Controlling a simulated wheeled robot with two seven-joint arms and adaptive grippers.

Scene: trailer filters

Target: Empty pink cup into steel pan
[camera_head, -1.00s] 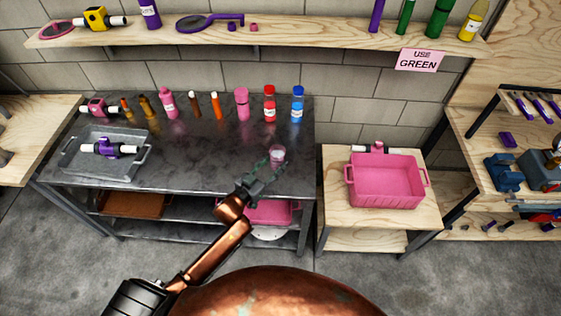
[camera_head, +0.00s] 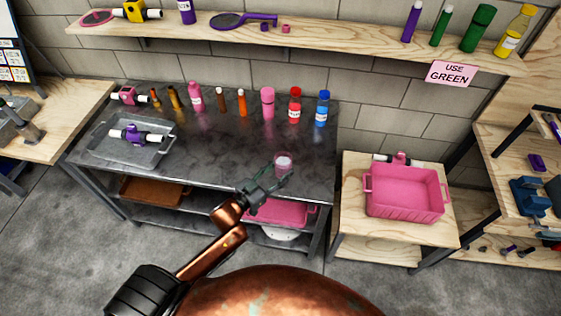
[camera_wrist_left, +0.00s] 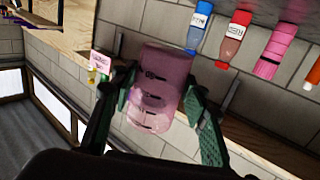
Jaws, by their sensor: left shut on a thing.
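My left gripper (camera_head: 272,180) is shut on a clear pink cup (camera_head: 284,160) near the front right of the dark metal table. In the left wrist view the cup (camera_wrist_left: 158,88) sits between the two green fingers, with dark marks on its side. The steel pan (camera_head: 103,148) is a grey tray with handles at the left end of the table, well left of the cup. A purple and white item (camera_head: 135,136) lies in the pan. My right gripper is not in view.
Several bottles and tubes stand along the table's back, including a pink cylinder (camera_head: 267,103), a red bottle (camera_head: 294,106) and a blue bottle (camera_head: 322,108). The table middle (camera_head: 215,150) is clear. A pink bin (camera_head: 404,195) stands on a wooden stand to the right.

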